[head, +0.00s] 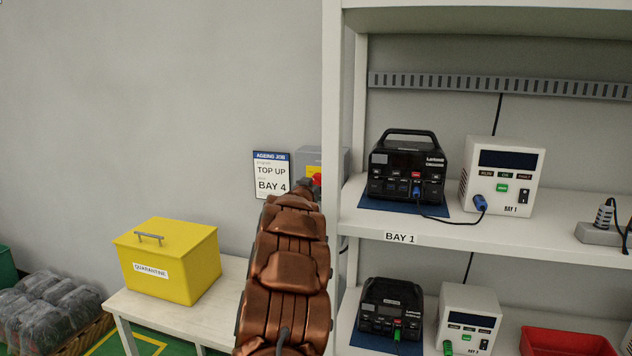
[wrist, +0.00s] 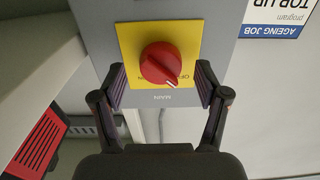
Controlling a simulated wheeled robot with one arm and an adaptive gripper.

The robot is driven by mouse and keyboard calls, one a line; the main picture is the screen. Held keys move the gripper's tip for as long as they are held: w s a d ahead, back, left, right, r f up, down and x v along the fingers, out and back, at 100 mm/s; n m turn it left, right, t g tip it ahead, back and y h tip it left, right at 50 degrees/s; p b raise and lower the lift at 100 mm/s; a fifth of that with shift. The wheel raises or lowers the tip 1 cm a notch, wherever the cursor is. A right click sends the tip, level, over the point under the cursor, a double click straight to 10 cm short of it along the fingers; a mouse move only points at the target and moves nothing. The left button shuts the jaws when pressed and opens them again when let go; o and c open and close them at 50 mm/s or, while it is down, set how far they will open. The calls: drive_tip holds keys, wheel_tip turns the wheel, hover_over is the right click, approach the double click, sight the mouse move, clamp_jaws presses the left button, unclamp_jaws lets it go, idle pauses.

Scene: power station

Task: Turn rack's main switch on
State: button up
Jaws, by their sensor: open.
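The main switch is a red rotary knob (wrist: 161,63) on a yellow plate (wrist: 127,42), fixed to a grey box (wrist: 222,22). In the wrist view the box appears upside down, with "MAIN" below the plate and part of "OFF" beside the knob. In the head view the grey box (head: 338,163) is on the wall beside the rack post, and the red knob (head: 317,179) is partly hidden by my arm. My gripper (wrist: 161,86) is open, its fingers on either side of the knob and apart from it. I cannot tell the exact remaining depth.
The white rack (head: 333,100) stands close to the right of my arm, holding black units and white boxes. A job sign (head: 271,175) hangs left of the switch box. A yellow quarantine box (head: 170,262) sits on a low table (head: 135,303) at left. The wall above is clear.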

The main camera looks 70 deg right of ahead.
drive_tip(key=shift+d, duration=0.45)
drive_tip(key=c, duration=1.2)
